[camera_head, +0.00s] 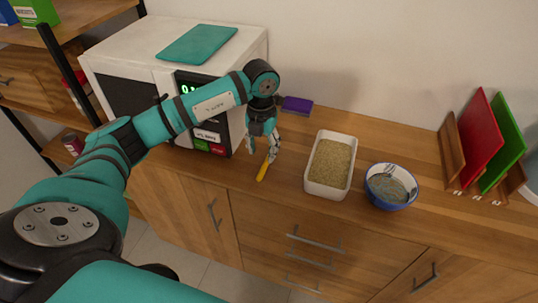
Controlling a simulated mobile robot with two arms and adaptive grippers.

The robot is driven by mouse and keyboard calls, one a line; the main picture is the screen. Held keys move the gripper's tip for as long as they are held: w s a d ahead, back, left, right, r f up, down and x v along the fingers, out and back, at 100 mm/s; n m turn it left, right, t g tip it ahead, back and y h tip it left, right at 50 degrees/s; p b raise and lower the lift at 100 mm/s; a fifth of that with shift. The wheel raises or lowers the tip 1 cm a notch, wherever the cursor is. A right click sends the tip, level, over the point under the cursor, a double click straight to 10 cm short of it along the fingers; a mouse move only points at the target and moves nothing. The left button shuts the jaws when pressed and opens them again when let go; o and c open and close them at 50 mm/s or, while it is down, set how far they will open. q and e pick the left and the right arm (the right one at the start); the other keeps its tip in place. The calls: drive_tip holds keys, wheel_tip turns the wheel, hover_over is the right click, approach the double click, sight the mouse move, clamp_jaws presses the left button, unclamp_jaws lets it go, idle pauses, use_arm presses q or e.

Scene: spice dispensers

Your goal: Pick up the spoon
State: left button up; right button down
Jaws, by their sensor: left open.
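A thin yellow object (262,172), which looks like the spoon's handle, lies on the wooden counter near its front edge. Its upper end is hidden by or close to my left gripper, so I cannot see a spoon bowl. My left gripper (261,152) points down at the counter, just behind the yellow part, with its fingers spread apart. I cannot tell whether the fingers touch it. My right gripper is not in view.
A white microwave (108,60) with a teal board (198,45) on top stands left of the gripper. A white container of grain (329,190), a blue-and-white bowl (374,195) and a rack with red (476,135) and green boards stand right. A purple item (297,105) lies behind.

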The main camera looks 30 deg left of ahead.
sight(263, 167)
use_arm(q)
drive_tip(key=shift+f, duration=0.6)
drive_tip(key=f, duration=0.1)
drive_tip(key=f+p, duration=0.1)
drive_tip(key=f, duration=0.2)
drive_tip(key=shift+s+d+f+p, duration=0.15)
drive_tip(key=shift+s+d+p, duration=0.1)
drive_tip(key=shift+s+p, duration=0.05)
drive_tip(key=shift+w+f, duration=0.1)
drive_tip(key=shift+f, duration=0.35)
clamp_jaws()
